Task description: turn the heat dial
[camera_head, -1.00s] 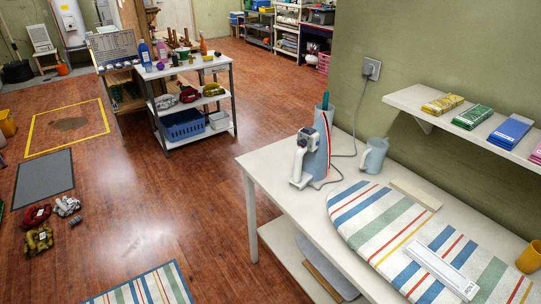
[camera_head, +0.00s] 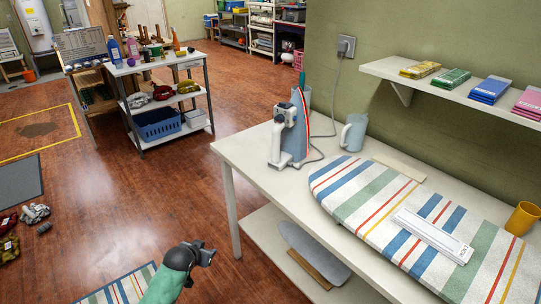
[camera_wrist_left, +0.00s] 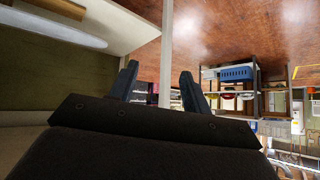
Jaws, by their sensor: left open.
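A clothes iron (camera_head: 299,134) stands upright on its heel on the white table (camera_head: 250,150), its soleplate facing right and its grey-white handle side facing left. A dark round part shows near the top of the handle side; I cannot tell whether it is the heat dial. My left gripper (camera_head: 207,252) is left of the table, low in the head view, apart from the iron. In the left wrist view its two dark fingers (camera_wrist_left: 159,78) are spread with nothing between them; a table leg shows behind. The iron is not visible there. My right gripper is not in view.
A striped ironing board (camera_head: 370,195) with a white box (camera_head: 432,236) lies right of the iron. A light-blue mug (camera_head: 353,133) stands behind. The iron's cord runs to a wall outlet (camera_head: 346,46). A wall shelf (camera_head: 400,72) overhangs the table's right side.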

